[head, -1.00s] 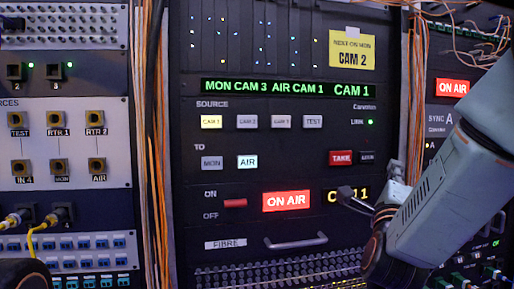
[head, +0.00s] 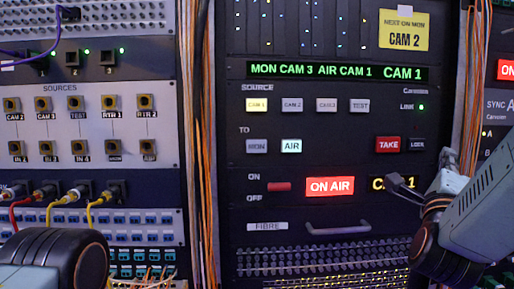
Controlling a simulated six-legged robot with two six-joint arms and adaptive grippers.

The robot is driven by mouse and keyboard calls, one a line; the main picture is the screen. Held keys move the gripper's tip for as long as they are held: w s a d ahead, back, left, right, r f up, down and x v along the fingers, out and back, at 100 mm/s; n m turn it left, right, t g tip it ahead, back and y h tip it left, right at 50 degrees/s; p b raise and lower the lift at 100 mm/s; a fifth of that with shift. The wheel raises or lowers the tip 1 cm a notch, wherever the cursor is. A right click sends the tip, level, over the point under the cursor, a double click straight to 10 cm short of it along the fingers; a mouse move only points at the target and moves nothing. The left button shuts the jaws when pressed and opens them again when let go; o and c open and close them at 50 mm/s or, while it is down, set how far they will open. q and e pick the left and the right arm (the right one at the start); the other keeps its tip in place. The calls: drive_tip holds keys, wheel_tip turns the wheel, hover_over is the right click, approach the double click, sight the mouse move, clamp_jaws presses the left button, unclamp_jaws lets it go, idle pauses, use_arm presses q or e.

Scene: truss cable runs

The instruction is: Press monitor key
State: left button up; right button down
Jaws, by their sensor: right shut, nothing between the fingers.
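The MON key (head: 256,146) is a grey, unlit key in the TO row of the black switcher panel. The AIR key (head: 292,146) beside it is lit white. In the SOURCE row, the CAM 1 key (head: 257,104) is lit pale yellow; the CAM 2 key (head: 292,105) is grey. The green display (head: 338,72) reads MON CAM 3, AIR CAM 1. A yellow note (head: 404,30) says NEXT ON MON CAM 2. My right gripper (head: 392,181) is shut and empty, in front of the small CAM 1 screen, right of and below the MON key. My left gripper is out of view.
The red TAKE key (head: 388,144) and LOCK key (head: 417,144) are just above my right gripper. A red switch (head: 279,187), an ON AIR sign (head: 330,187) and a handle (head: 338,228) sit lower. Orange cables (head: 208,150) hang left of the panel.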

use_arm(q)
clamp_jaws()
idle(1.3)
